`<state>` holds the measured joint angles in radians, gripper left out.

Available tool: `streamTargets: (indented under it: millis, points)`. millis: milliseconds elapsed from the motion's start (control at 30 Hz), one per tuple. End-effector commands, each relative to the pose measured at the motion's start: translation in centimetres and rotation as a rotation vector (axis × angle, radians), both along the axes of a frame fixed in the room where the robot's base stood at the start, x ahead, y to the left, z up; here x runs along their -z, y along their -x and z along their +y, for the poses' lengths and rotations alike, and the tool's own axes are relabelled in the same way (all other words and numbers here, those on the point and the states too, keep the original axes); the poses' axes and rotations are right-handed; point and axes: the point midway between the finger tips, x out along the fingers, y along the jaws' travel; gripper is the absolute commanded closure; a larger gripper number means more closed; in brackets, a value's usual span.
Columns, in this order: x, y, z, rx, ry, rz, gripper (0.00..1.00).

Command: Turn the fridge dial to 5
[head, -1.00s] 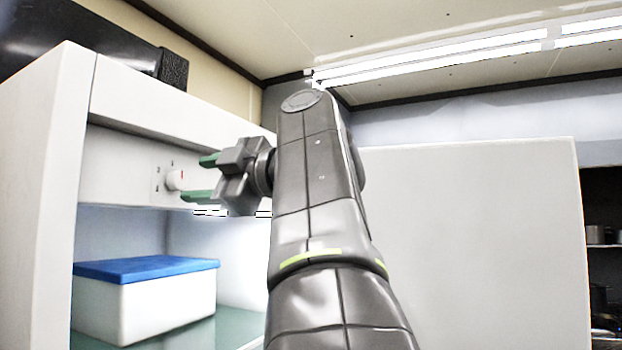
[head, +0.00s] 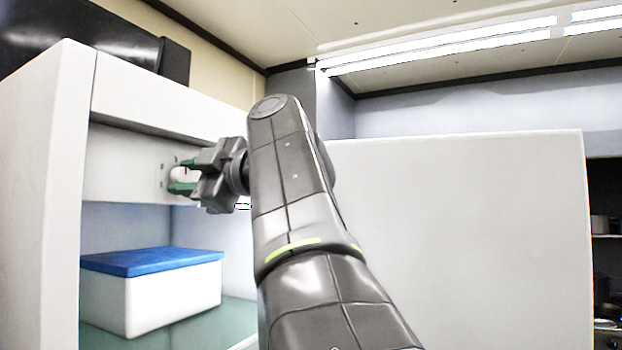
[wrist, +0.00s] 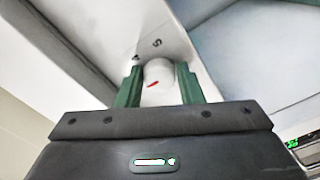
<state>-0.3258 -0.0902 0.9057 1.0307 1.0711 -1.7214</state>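The fridge dial (head: 178,174) is a small white knob with a red mark, on the white panel inside the top of the open fridge (head: 125,180). My gripper (head: 184,176) reaches it from the right, with one green finger above and one below. A dark digit that looks like a 5 shows on the panel beyond the dial; the other marks are too small to read.
A white box with a blue lid (head: 150,262) stands on the shelf below the dial. A large white panel (head: 460,240), seemingly the open fridge door, fills the right side. A dark shelf unit (head: 606,250) is at the far right.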

Motion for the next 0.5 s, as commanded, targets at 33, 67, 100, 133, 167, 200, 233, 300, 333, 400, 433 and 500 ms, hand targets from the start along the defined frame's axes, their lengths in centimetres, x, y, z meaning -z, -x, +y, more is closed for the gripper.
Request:
streamTargets:
  millis: [33,67,100,133,167,200,233,300,333,400,433,500]
  points:
    - [0.0,0.0,-0.01,0.0,0.0,0.0,0.77]
    - [0.0,0.0,-0.01,0.0,0.0,0.0,0.82]
    - [0.0,0.0,-0.01,0.0,0.0,0.0,0.9]
    - [0.0,0.0,-0.01,0.0,0.0,0.0,0.93]
    - [0.0,0.0,-0.01,0.0,0.0,0.0,0.93]
    - [0.0,0.0,-0.01,0.0,0.0,0.001,0.93]
    - [0.01,0.01,-0.01,0.0,-0.001,0.002,0.93]
    - [0.02,0.01,-0.02,0.0,-0.003,0.006,0.93]
    - [0.03,0.01,-0.02,0.0,-0.004,0.01,0.93]
    - [0.05,0.01,-0.01,0.0,-0.009,0.024,0.93]
    - [0.07,0.01,-0.01,0.0,-0.013,0.033,0.93]
    - [0.08,0.02,0.0,0.0,-0.023,0.059,0.93]
